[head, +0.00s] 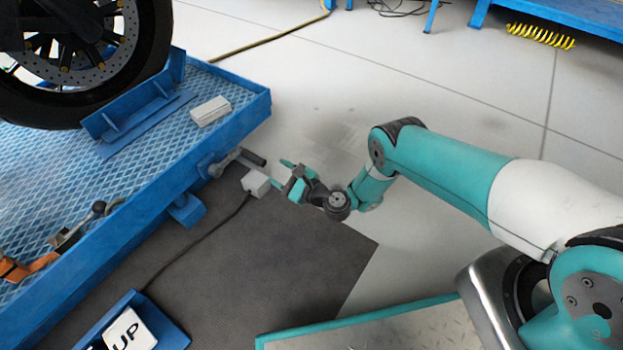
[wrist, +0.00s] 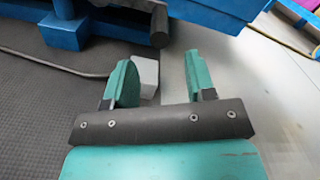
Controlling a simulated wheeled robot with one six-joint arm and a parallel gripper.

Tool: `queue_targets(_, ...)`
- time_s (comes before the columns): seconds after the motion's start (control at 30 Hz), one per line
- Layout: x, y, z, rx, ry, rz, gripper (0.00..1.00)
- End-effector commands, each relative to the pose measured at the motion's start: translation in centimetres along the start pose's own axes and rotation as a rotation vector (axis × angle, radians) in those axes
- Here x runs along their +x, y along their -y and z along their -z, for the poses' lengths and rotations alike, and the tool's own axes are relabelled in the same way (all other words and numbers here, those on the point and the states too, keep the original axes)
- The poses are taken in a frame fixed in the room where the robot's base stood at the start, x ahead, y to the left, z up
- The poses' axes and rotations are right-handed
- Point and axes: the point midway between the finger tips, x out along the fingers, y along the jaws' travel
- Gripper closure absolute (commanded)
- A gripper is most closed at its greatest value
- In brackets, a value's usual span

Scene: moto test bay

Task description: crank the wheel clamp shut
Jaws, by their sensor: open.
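The wheel clamp (head: 140,110) is a blue plate assembly beside the motorcycle wheel (head: 85,60) on the blue lift table. Its crank (head: 237,160) sticks out from the table's side, with a dark cylindrical grip at the end. In the wrist view the dark crank grip (wrist: 159,25) shows at the top, beyond the fingertips. My gripper (head: 283,173) is open and empty, just right of the crank grip and apart from it. In the wrist view both teal fingers of my gripper (wrist: 160,75) stand apart with nothing between them touching both.
A small white box (head: 256,183) with a cable lies near the fingers; it shows partly behind the left finger in the wrist view (wrist: 147,72). The lift table edge (head: 225,140) is close by. A pedal marked UP (head: 130,330) sits lower left. Floor to the right is clear.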

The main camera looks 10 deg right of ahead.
Motion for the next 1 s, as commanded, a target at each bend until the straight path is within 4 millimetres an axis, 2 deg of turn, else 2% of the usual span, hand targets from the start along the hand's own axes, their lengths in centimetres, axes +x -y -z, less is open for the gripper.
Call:
queue_targets(0.03,-0.5,0.4,-0.7,0.001,-0.003,0.001,0.49)
queue_targets(0.2,-2.0,0.3,-0.9,0.002,-0.003,0.000,0.49)
queue_targets(0.7,-9.4,0.1,-0.4,0.001,-0.003,0.001,0.49)
queue_targets(1.0,-10.4,-0.1,0.0,0.000,-0.002,-0.001,0.49)
